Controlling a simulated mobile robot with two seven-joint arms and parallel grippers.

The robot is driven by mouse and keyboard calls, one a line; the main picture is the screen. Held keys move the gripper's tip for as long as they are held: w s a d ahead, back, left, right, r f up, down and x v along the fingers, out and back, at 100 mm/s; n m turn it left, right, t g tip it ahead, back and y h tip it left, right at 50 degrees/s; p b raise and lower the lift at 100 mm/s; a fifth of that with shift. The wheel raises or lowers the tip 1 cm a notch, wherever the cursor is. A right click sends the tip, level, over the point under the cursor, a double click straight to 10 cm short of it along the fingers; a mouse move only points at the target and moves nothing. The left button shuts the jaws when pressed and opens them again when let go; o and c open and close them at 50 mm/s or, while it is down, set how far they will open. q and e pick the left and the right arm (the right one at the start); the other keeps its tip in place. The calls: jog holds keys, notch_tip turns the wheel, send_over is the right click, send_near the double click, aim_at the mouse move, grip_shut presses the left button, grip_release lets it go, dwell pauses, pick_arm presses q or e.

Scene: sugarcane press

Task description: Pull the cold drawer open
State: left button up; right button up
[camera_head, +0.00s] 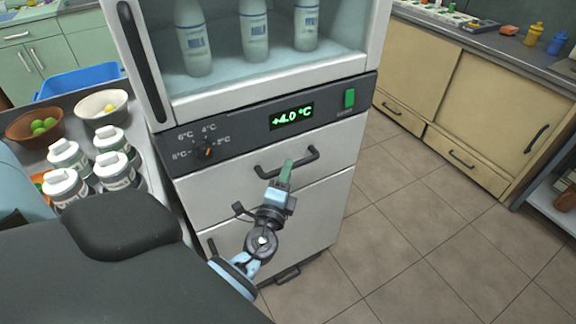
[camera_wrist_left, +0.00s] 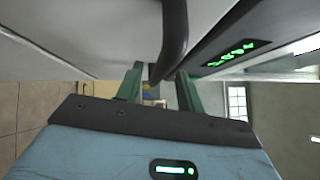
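The cold drawer (camera_head: 222,192) is the pale upper drawer front under the fridge's control panel, and it looks shut. Its dark bar handle (camera_head: 305,157) runs across the front and also shows large in the left wrist view (camera_wrist_left: 174,40). My left gripper (camera_head: 286,172) is at the middle of the handle. In the left wrist view its green fingers (camera_wrist_left: 159,84) stand apart, one on each side of the handle bar. The fingers look open; whether either touches the bar I cannot tell. My right gripper is not in view.
The control panel (camera_head: 240,135) reads +4.0 °C. Milk bottles (camera_head: 254,32) stand behind the glass above. A second drawer front (camera_head: 315,215) lies below. At left, a counter holds white jars (camera_head: 118,170) and bowls (camera_head: 102,107). Tiled floor (camera_head: 420,240) is clear at right.

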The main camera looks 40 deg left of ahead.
pick_arm(q)
jog(key=shift+x, duration=1.25)
grip_shut()
